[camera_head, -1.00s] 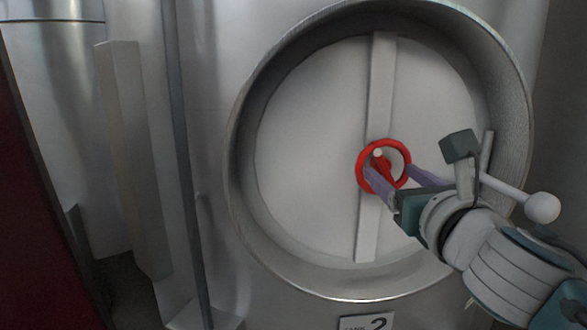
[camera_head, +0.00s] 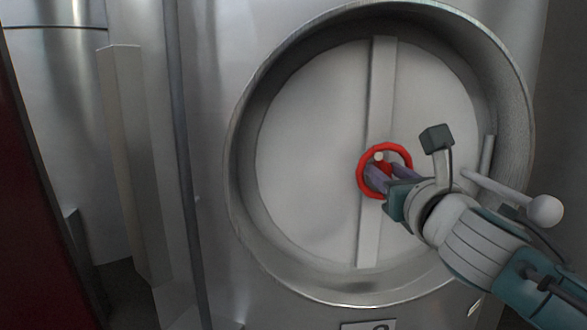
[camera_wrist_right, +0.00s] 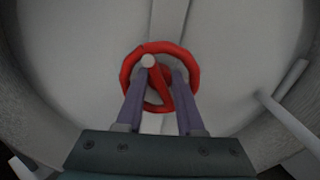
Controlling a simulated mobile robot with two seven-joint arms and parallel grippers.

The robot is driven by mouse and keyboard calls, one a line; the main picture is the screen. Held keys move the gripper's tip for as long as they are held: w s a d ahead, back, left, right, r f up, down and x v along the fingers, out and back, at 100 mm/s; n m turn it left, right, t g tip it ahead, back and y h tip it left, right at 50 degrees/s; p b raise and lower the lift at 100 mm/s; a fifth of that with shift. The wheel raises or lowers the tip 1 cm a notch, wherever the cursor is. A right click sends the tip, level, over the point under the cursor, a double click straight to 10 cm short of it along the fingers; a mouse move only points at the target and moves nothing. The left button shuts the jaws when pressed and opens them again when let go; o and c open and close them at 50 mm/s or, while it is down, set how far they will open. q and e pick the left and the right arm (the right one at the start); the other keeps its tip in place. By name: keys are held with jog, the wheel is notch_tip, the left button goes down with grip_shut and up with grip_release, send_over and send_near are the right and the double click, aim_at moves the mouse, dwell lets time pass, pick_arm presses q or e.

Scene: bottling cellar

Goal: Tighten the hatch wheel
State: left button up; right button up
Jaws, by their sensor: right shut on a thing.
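The red hatch wheel (camera_head: 385,146) sits at the middle of the round pale hatch door (camera_head: 305,140), on an upright bar (camera_head: 382,85). My right gripper (camera_head: 381,168) comes from the lower right and is shut on the wheel. In the right wrist view, the purple fingers (camera_wrist_right: 160,72) reach in over the wheel (camera_wrist_right: 128,68), one on each side of its red spoke and pale knob (camera_wrist_right: 148,61). The fingers hide parts of the rim, and their exact contact is hard to see. My left gripper is not in view.
A deep metal collar (camera_head: 240,215) rings the hatch. A tall post (camera_head: 125,150) and a pipe (camera_head: 180,130) are at the left. A number plate (camera_head: 368,326) sits below.

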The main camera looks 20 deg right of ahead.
grip_shut()
